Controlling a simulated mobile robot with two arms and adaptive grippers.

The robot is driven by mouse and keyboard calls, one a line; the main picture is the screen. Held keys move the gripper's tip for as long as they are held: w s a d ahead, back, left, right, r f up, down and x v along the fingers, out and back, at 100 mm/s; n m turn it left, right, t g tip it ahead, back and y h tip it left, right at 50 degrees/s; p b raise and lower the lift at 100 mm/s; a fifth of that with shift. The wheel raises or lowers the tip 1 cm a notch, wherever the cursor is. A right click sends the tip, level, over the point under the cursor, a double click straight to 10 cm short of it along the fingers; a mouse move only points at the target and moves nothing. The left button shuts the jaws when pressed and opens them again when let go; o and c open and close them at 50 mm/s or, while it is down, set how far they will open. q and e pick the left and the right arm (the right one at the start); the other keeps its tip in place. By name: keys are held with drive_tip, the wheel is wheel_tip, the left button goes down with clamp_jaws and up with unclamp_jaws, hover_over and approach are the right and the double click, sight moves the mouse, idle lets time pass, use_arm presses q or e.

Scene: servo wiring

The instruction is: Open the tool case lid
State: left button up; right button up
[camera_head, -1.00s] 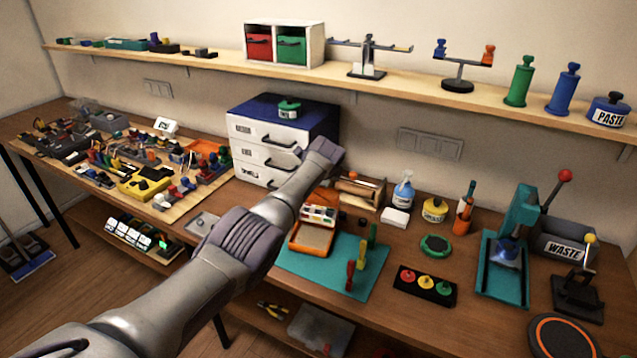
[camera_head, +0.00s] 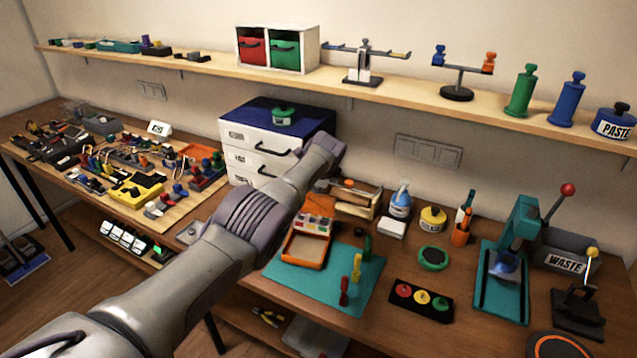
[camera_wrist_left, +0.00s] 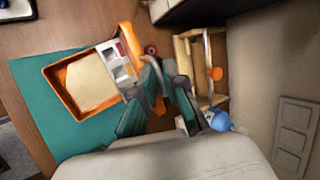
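An orange case (camera_head: 305,248) with a beige inside lies on the teal mat; it also shows in the wrist view (camera_wrist_left: 85,85). Along one side is a white compartment strip (camera_wrist_left: 115,62) with small coloured parts. An orange panel (camera_wrist_left: 128,42) rises beyond it; I cannot tell whether this is the case lid. My left gripper (camera_wrist_left: 165,75) points down beside the strip and panel. Its fingers are apart, with nothing clearly held. In the head view my left arm hides the fingers. My right gripper is not in view.
A wooden holder (camera_head: 357,196) and a blue-capped bottle (camera_head: 400,200) stand right of the gripper. A white drawer unit (camera_head: 265,153) stands behind my arm. Red, yellow and green upright pieces stand on the mat's right part (camera_head: 365,297). A black button panel (camera_head: 421,299) lies to the right.

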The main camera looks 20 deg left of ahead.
use_arm(q)
drive_tip(key=shift+o, duration=1.3)
drive_tip(key=shift+d+f, duration=0.1)
drive_tip(key=shift+f, duration=0.2)
drive_tip(key=shift+w, duration=0.1)
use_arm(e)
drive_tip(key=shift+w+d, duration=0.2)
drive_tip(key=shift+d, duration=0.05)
use_arm(q)
drive_tip(key=shift+r, duration=0.15)
drive_tip(key=shift+d+r, duration=0.2)
drive_tip(key=shift+r, duration=0.6)
drive_tip(key=v, duration=1)
drive_tip(key=shift+s+r, duration=0.1)
drive_tip(key=shift+s, duration=0.3)
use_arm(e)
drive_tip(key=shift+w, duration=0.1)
